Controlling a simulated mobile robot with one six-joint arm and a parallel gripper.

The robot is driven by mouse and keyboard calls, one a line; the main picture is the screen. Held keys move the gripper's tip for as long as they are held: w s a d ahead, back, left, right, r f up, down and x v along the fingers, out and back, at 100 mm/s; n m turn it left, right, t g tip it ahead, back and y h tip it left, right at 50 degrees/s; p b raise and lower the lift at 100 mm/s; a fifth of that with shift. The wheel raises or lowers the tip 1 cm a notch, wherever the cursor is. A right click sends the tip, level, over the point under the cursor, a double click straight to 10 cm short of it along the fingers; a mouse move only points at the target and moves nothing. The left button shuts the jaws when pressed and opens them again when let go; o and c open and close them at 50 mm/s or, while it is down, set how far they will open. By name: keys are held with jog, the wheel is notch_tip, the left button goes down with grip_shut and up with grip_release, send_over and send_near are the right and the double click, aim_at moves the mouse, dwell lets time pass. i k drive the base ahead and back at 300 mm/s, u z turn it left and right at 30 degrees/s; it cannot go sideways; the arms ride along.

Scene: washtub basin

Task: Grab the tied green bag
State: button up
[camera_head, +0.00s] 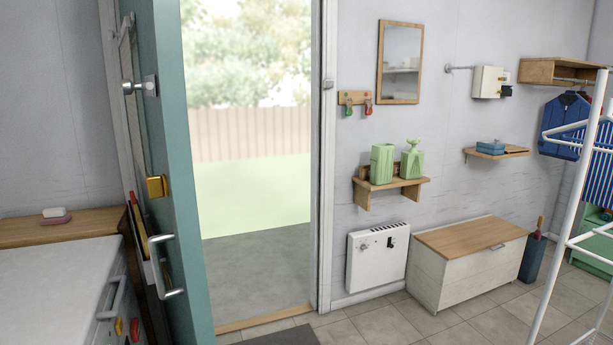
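I see no tied green bag in the head view. Green things that do show are a ribbed green cup (382,164) and a green pump bottle (411,160), both upright on a small wooden wall shelf. A green unit (592,240) stands at the right edge, partly hidden behind a white rack. My gripper is not in the picture.
A teal door (170,120) stands open at the left beside a clear doorway (255,270). A white-topped cabinet (55,275) fills the lower left. A wood-topped bench (470,260) and a white heater (376,257) line the wall. A white drying rack (556,250) blocks the right.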

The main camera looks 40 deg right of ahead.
aim_at(411, 167)
jog(key=z, duration=4.5)
jog(key=i, duration=0.1)
jog(key=u, duration=2.75)
jog(key=i, duration=0.6)
jog(key=z, duration=0.1)
jog(key=k, duration=0.6)
jog(key=u, duration=0.05)
